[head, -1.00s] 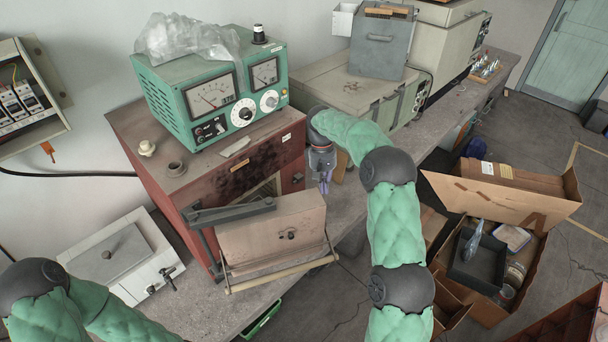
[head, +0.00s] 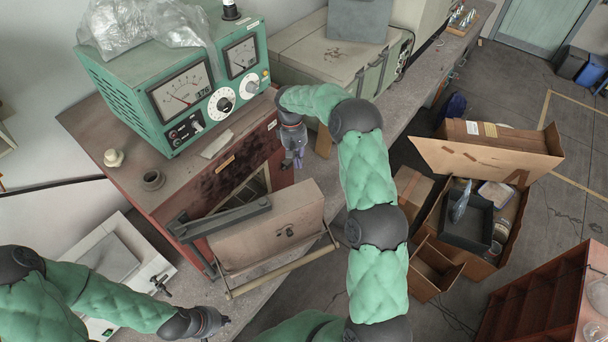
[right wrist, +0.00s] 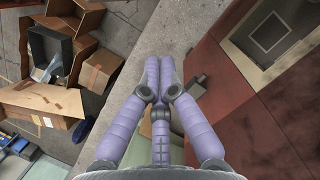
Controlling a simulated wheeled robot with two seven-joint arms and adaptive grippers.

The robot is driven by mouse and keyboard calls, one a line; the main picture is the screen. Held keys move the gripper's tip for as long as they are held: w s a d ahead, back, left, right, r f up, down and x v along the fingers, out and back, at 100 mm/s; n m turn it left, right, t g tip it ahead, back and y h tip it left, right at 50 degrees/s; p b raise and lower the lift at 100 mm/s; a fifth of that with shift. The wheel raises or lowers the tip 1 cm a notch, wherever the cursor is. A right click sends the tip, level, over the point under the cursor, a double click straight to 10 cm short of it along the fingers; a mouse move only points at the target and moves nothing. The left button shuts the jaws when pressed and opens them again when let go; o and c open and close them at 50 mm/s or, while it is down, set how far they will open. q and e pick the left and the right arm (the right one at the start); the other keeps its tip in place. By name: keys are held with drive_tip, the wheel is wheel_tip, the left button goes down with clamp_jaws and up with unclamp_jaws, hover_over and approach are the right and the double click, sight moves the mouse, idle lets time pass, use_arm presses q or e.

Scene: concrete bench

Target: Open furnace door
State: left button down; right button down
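The furnace (head: 130,165) is a red-brown box on the bench at the left of the head view. Its thick beige door (head: 265,235), with a dark arm (head: 220,220) and a pale bar handle (head: 285,270), stands away from the front. Part of the dark opening (head: 252,190) shows behind it, and the opening (right wrist: 271,30) also shows in the right wrist view. My right gripper (head: 293,160) is beside the furnace's right front, apart from the handle. Its purple fingers (right wrist: 160,62) are together and empty. My left gripper (head: 222,321) is low, left of the handle; its fingers cannot be made out.
A green meter unit (head: 180,85) with a plastic bag (head: 150,25) sits on the furnace. A pale device (head: 115,265) stands left on the bench. Cardboard boxes (head: 490,155) and a red-brown shelf (head: 540,290) stand on the floor at the right.

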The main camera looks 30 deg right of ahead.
drive_tip(key=s+f+p, duration=0.2)
drive_tip(key=s+f, duration=0.1)
drive_tip(key=s, duration=0.2)
drive_tip(key=shift+a, duration=0.15)
drive_tip(key=shift+s+f, duration=0.1)
idle(0.3)
